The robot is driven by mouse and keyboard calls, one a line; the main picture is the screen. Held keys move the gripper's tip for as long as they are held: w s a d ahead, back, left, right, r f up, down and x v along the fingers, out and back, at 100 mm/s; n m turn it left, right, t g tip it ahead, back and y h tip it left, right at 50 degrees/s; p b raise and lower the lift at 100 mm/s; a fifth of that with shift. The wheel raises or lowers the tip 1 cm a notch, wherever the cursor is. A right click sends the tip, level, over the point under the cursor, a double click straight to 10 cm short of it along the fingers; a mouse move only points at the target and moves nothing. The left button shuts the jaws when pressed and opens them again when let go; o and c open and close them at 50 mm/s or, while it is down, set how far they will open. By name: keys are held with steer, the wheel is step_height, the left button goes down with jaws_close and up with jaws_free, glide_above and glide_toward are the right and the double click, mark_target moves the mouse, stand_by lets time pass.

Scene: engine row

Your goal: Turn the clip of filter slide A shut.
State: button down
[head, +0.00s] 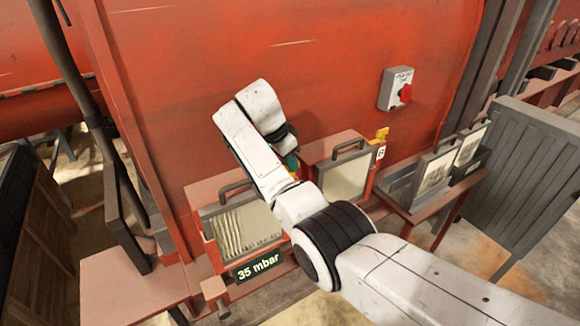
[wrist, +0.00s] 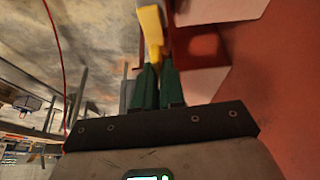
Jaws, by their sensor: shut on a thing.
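Two framed filter slides sit side by side in the red housing. The left one (head: 243,228) has a pleated face and a handle; no A label shows, as my arm covers its right edge. The right one (head: 346,178) has a pale face, a label that looks like B, and a yellow clip (head: 381,134) at its upper right corner. In the wrist view, my gripper (wrist: 158,66) has its green fingers closed on a yellow clip (wrist: 151,22). In the head view, my gripper (head: 292,161) is mostly hidden behind my arm, between the two slides.
A 35 mbar display (head: 259,266) hangs below the left slide. A grey box with a red switch (head: 404,93) is on the red wall. A side stand (head: 425,205) at the right holds framed panels. A grey slatted panel (head: 520,175) stands farther right.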

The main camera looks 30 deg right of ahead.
steer(key=shift+r+m+b, duration=0.1)
steer(key=shift+m+b, duration=0.2)
steer(key=shift+m, duration=0.2)
steer(key=c, duration=1.2)
jaws_free()
steer(key=b+v, duration=0.2)
steer(key=v, duration=0.8)
steer(key=shift+w+a+r, duration=0.2)
steer(key=shift+r, duration=0.05)
steer(key=shift+f, duration=0.1)
